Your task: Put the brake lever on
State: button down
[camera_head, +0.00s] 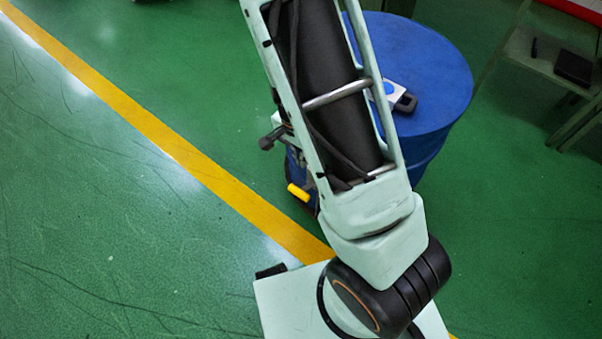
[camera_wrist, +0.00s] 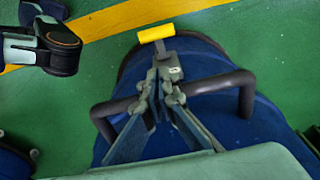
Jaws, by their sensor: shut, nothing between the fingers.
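The brake lever has a bright yellow grip (camera_wrist: 155,33) on a short dark stem. In the wrist view it lies at the top centre, just beyond my fingertips. My gripper (camera_wrist: 166,76) is shut and empty, its fingers drawn together near the lever's stem. I cannot tell whether the fingertips touch the stem. In the head view the yellow grip (camera_head: 298,191) shows low on the left of my arm, near the floor beside the yellow line. My gripper is hidden behind my arm there.
A dark curved handlebar (camera_wrist: 240,84) passes on both sides of my gripper, over a blue body. In the head view a blue drum (camera_head: 437,65) stands right of my arm with a small pale device (camera_head: 392,92) on top. A table (camera_head: 540,55) is at upper right. Green floor at left is clear.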

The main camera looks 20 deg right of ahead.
jog(key=b, duration=0.4)
send_over(302, 189)
jog(key=f, duration=1)
jog(key=shift+d+f, duration=0.2)
jog(key=shift+d, duration=0.1)
jog(key=shift+s+a+f+b, duration=0.1)
jog(key=shift+a+f+b, duration=0.15)
jog(key=shift+f, duration=0.2)
jog(key=shift+s+a+f+b, duration=0.1)
jog(key=shift+a+f+b, duration=0.05)
jog(key=shift+f+b, duration=0.25)
jog(key=shift+s+a+f, duration=0.15)
jog(key=shift+a+f, duration=0.05)
jog(key=shift+f, duration=0.3)
